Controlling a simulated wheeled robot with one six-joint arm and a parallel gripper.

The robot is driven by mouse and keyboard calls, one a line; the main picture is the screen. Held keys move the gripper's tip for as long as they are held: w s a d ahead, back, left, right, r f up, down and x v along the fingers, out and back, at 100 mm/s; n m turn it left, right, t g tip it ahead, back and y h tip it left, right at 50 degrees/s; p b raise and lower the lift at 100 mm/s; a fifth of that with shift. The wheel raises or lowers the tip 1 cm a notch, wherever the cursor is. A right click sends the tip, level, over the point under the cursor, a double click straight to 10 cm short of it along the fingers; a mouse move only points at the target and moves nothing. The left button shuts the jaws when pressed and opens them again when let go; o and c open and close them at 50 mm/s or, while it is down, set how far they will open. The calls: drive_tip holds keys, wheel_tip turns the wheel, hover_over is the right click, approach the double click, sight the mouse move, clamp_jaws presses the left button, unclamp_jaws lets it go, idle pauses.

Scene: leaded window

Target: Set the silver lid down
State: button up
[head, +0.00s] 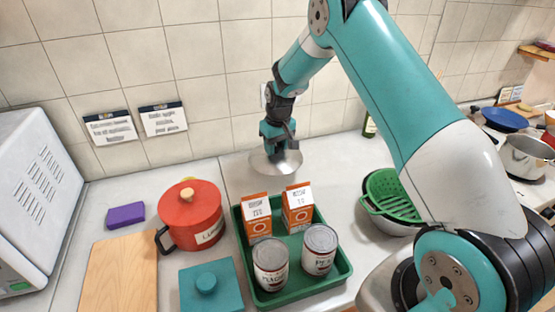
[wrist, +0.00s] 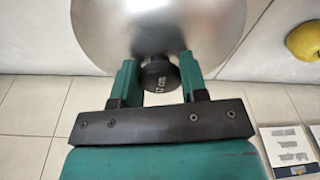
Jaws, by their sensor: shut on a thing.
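The silver lid (head: 264,165) is a shiny round disc with a black knob (wrist: 159,77) that bears white lettering. My gripper (head: 277,146) is shut on the knob, one teal finger on each side. In the head view the lid is under my gripper, behind the green tray and near the tiled wall. I cannot tell whether it touches the counter. In the wrist view the lid (wrist: 160,30) fills the top middle and is cut off by the picture's edge.
The green tray (head: 342,274) holds two orange cartons and two cans. A red pot (head: 190,222), teal square lid (head: 211,289), cutting board (head: 119,270) and purple sponge (head: 125,215) lie to the left. A green colander (head: 392,196) stands right.

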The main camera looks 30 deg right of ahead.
wheel_tip(320, 180, down, 7)
drive_tip(key=shift+r+p, duration=0.15)
drive_tip(key=shift+p, duration=0.8)
drive_tip(key=shift+f, duration=0.3)
drive_tip(key=shift+f, duration=0.2)
drive_tip(key=o, duration=1)
drive_tip(key=shift+r, duration=0.15)
